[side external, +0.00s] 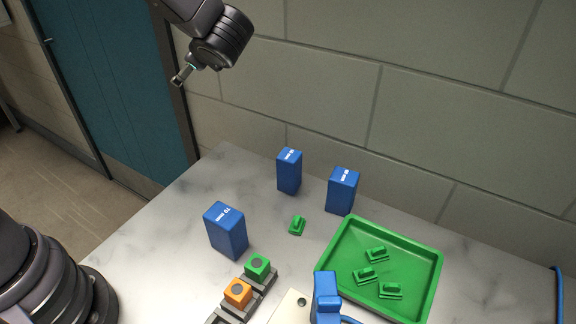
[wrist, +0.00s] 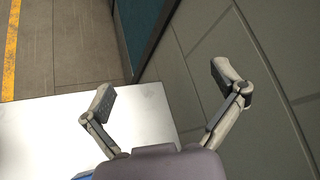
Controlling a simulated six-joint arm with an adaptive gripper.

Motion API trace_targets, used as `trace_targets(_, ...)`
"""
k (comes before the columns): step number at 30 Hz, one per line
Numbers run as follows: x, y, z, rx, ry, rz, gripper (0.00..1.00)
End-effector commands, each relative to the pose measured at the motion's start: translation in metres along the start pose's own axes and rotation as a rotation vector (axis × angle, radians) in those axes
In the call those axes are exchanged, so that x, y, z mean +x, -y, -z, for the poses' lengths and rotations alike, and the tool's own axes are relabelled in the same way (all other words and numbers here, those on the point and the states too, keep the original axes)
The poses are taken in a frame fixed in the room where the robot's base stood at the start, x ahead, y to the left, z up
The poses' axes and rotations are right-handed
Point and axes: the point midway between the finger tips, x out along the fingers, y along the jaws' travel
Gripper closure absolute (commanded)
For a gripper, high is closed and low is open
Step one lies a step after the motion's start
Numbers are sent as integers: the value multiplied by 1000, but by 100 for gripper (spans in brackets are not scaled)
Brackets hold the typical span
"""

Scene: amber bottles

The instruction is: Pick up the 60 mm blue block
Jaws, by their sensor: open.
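Three upright blue blocks with white labels on top stand on the marble table. One is at the back left (side external: 289,172), one at the back right (side external: 342,192) and one at the front left (side external: 227,232). The front-left block looks largest and the back-left one smallest. The labels are too small to read surely, so I cannot tell which is the 60 mm block. My gripper (side external: 182,76) is high above and left of the blocks, touching none of them. In the wrist view, my gripper (wrist: 163,88) has its fingers spread, with nothing between them.
A green tray (side external: 432,262) holds several small green pieces. Another green piece (side external: 297,225) lies between the blocks. Green (side external: 257,267) and orange (side external: 238,293) cubes sit on a grey holder at the front. A blue device (side external: 326,298) stands beside the tray. A wall backs the table.

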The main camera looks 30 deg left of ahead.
Motion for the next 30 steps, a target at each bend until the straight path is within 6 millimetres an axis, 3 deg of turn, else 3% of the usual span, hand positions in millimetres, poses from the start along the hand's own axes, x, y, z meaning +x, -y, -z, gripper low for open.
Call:
trace_targets(1,-3,7,37,109,24,92,5)
trace_targets(4,-14,18,104,291,66,292,5)
trace_targets(7,-31,14,177,462,96,505,5)
trace_targets(12,-65,-24,289,688,111,849,5)
trace_targets(15,-79,-48,328,764,108,986,5)
trace_targets(21,-89,-68,359,818,101,1097,5)
trace_targets(30,-74,-43,373,818,101,1099,5)
